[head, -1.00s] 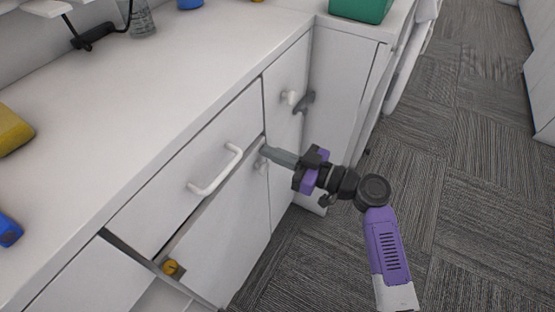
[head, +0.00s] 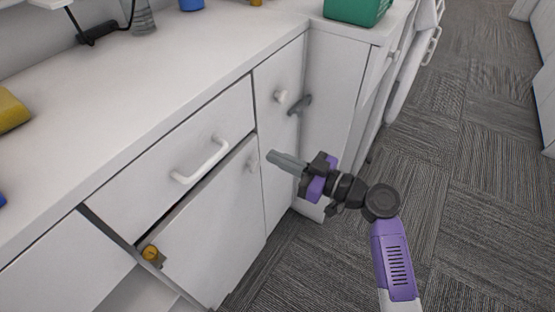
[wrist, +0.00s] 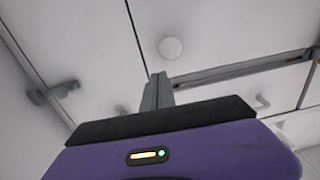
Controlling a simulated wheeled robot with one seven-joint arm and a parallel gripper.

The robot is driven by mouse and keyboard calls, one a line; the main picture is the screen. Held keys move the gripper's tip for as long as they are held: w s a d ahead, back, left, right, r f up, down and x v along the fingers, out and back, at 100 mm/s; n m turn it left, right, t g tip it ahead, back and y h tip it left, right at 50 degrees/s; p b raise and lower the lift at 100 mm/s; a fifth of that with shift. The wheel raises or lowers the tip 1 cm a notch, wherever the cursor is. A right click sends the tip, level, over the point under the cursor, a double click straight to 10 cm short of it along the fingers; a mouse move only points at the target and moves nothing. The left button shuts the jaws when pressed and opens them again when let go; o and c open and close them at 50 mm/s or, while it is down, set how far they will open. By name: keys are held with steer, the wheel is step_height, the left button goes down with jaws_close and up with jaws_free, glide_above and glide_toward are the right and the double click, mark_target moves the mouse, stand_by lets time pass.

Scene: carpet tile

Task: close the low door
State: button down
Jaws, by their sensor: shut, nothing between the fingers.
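The low door (head: 215,225) is a white panel under a drawer, with a round white knob (head: 252,163) near its upper right corner. It stands ajar, with a dark gap along its top edge and a brass hinge (head: 150,253) showing at its left. My gripper (head: 272,157) is shut and empty, its grey fingertips just right of the knob and seemingly apart from the door. In the wrist view the shut fingers (wrist: 157,90) point up toward the door, the knob (wrist: 170,48) lies beyond them, and the dark gap runs at right.
The drawer (head: 180,160) with a white bar handle is directly above the low door. A tall door (head: 278,140) with its own knob is to the right, near a grey handle (head: 299,104) on the corner cabinet. Carpet floor (head: 470,200) is clear at right.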

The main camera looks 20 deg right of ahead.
steer(key=v, duration=0.9)
steer(key=shift+s, duration=0.25)
